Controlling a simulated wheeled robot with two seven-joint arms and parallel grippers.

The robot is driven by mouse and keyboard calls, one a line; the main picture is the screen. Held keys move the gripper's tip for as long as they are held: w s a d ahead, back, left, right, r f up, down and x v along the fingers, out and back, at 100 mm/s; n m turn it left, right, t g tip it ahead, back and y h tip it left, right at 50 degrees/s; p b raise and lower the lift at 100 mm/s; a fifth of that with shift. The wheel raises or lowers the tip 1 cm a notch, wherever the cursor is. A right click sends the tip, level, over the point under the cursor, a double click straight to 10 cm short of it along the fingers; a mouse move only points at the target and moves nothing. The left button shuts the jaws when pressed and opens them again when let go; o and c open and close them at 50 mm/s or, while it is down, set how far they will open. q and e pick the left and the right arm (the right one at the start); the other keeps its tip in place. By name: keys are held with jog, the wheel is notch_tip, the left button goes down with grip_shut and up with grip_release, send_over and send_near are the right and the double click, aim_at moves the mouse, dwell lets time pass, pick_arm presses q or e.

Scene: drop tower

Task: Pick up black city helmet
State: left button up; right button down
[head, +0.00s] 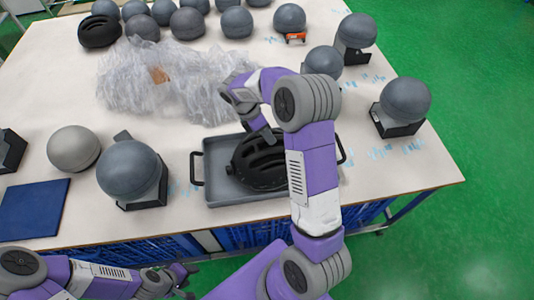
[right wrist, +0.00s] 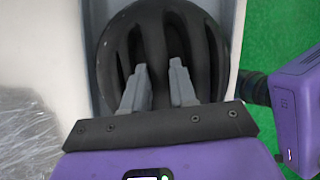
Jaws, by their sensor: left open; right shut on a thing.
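A black city helmet (head: 258,163) with long vents sits in a grey metal tray (head: 218,190) at the table's front middle. My right gripper (head: 272,134) reaches over the helmet from above, and my arm hides its right side. In the right wrist view the helmet (right wrist: 165,35) fills the middle, and the fingers of my right gripper (right wrist: 160,82) are shut on it at its vents. The helmet still appears to be within the tray; any gap beneath it cannot be seen. My left gripper (head: 183,279) is open and empty, low in front of the table.
Grey head-shaped balls on black stands (head: 133,170) and (head: 405,100) flank the tray. Crumpled clear plastic (head: 150,85) lies behind it. Another black helmet (head: 98,31) and several grey balls stand at the back. A blue mat (head: 33,209) lies at the left.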

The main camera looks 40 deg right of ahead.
notch_tip(320, 180, up, 10)
jog(key=p, duration=0.2)
dwell(0.3)
dwell(0.4)
